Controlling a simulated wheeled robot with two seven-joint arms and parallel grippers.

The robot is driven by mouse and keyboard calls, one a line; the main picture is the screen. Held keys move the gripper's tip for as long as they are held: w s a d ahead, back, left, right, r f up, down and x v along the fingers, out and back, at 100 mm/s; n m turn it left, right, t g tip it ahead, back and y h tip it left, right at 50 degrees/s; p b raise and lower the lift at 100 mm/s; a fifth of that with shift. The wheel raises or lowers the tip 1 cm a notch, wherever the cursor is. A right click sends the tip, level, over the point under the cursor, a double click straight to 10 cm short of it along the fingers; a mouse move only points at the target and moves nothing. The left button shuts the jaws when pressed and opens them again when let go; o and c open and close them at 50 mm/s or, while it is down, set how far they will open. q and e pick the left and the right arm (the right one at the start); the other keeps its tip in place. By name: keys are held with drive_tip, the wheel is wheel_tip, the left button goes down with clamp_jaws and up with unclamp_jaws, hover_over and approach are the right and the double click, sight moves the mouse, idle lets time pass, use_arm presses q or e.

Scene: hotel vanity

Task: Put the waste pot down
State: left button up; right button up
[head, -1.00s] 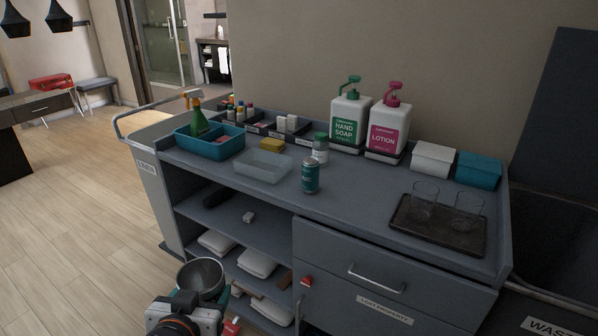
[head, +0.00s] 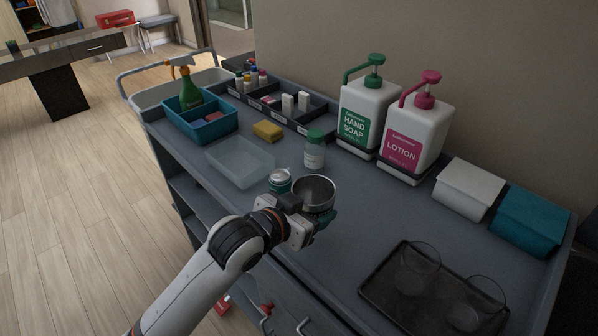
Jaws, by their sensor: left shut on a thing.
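The waste pot (head: 315,190) is a round metal cup with a dark inside and an open top. My left gripper (head: 318,214) is shut on its near side, in the middle of the head view. The pot is upright over the front part of the cart's top (head: 350,235). I cannot tell whether its base touches the surface, as the gripper hides its lower part. My right gripper is not in view.
A green-capped jar (head: 315,150) and clear tray (head: 240,162) are behind. A dark tray (head: 375,285) with two glasses is at right. Bare surface lies between pot and dark tray.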

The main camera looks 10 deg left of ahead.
sight(334, 192)
use_arm(q)
drive_tip(key=d+r+m, duration=0.1)
drive_tip(key=w+d+r+m+g+h, duration=0.1)
drive_tip(key=d, duration=0.1)
drive_tip(key=w+d+r+m+g+h+p, duration=0.1)
drive_tip(key=d, duration=0.1)
drive_tip(key=shift+d+r, duration=0.15)
drive_tip(key=shift+h, duration=0.3)
wheel_tip(334, 192, down, 5)
drive_tip(key=shift+d+f+p, duration=0.1)
drive_tip(key=shift+d+p, duration=0.05)
drive_tip(key=shift+p, duration=0.25)
wheel_tip(334, 192, down, 4)
drive_tip(key=shift+r, duration=0.1)
drive_tip(key=shift+f, duration=0.4)
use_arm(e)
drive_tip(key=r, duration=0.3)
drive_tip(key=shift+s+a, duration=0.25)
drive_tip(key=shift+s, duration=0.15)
use_arm(q)
drive_tip(key=shift+f, duration=0.1)
drive_tip(key=o, duration=1.1)
drive_tip(key=shift+c, duration=0.2)
